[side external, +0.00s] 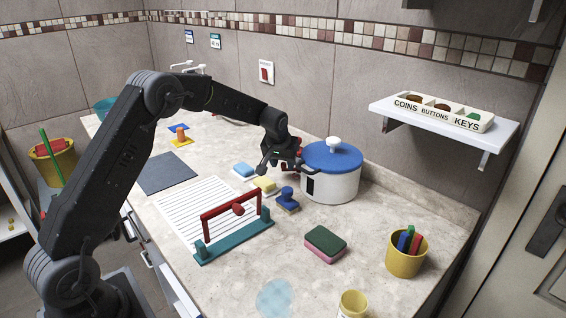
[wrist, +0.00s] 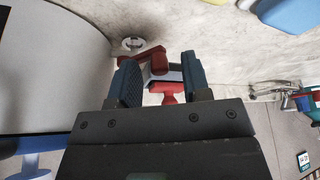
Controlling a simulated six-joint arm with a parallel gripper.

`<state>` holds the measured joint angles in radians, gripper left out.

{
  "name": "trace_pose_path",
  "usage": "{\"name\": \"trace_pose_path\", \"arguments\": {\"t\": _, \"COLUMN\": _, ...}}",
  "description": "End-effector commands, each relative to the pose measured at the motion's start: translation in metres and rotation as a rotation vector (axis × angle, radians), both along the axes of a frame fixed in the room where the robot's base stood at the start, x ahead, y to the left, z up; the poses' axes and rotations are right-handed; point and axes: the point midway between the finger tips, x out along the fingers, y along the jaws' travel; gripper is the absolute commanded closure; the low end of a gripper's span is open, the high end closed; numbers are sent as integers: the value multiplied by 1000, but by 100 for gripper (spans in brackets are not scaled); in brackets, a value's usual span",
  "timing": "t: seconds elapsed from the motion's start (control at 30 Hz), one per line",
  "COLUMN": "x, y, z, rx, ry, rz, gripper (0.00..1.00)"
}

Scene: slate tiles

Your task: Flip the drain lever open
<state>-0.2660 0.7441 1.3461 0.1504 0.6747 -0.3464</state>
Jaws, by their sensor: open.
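The drain lever (wrist: 157,62), red, shows in the wrist view between the two dark blue fingers of my gripper (wrist: 160,78). A red knob-like piece (wrist: 171,93) and a light part lie with it, partly hidden by the gripper body. My gripper is open, with one finger on each side of the red parts. I cannot tell whether the fingers touch them. In the side external view my gripper (side external: 284,158) is low beside the left side of the white pot (side external: 335,187) with a blue lid. Only small bits of red show there, so the lever's position is unclear.
The pot wall (wrist: 60,70) stands close on the left in the wrist view.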

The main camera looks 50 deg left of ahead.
Motion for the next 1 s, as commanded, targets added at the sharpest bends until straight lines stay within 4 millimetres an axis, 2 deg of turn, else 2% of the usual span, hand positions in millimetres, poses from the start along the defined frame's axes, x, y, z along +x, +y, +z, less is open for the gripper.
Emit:
{"name": "trace_pose_path", "arguments": {"t": 0.27, "x": 0, "y": 0, "z": -1, "rx": 0, "ry": 0, "rz": 0, "gripper": 56}}
{"name": "trace_pose_path", "arguments": {"t": 0.73, "x": 0, "y": 0, "z": -1, "rx": 0, "ry": 0, "rz": 0, "gripper": 100}}
{"name": "trace_pose_path", "arguments": {"t": 1.0, "x": 2, "y": 3, "z": -1, "rx": -2, "ry": 1, "rz": -56, "gripper": 100}}
